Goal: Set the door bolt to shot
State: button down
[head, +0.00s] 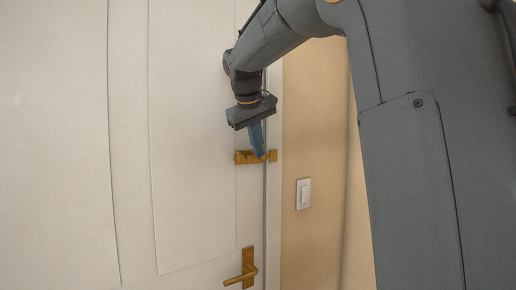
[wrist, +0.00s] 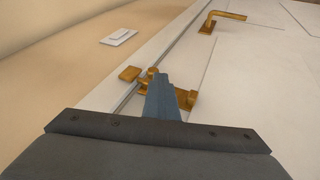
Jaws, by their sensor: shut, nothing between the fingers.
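The brass door bolt (head: 244,157) is mounted on the white door (head: 190,120) near its right edge. Its brass keeper (head: 273,155) sits on the frame just across the gap. In the wrist view, the bolt (wrist: 188,100) is partly behind my fingers, and the keeper (wrist: 129,73) lies to the upper left. The bar seems to reach toward the keeper, but my fingers hide part of it, so I cannot tell if it is inside. My gripper (head: 259,155) is shut, its blue fingertips at the bolt's knob; it also shows in the wrist view (wrist: 160,78).
A brass door handle (head: 243,272) is below the bolt on the door. A white light switch (head: 303,193) is on the beige wall to the right of the frame. The door face left of the bolt is clear.

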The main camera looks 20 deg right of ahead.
jog(key=a+f+b+v, duration=0.1)
jog(key=a+v, duration=0.2)
jog(key=v, duration=0.9)
jog(key=shift+r, duration=0.2)
jog(key=shift+w, duration=0.1)
jog(key=s+a+f+g+y, duration=0.1)
jog(key=s+a+f, duration=0.1)
jog(key=f, duration=1.3)
jog(key=s+a+f+g+y, duration=0.1)
jog(key=a+f+y, duration=0.1)
jog(key=f, duration=1.2)
jog(key=s+a+f+m+g+y, duration=0.1)
jog(key=s+f+g, duration=0.1)
jog(key=s+f, duration=1.7)
notch_tip(320, 180, down, 3)
jog(key=shift+a, duration=0.2)
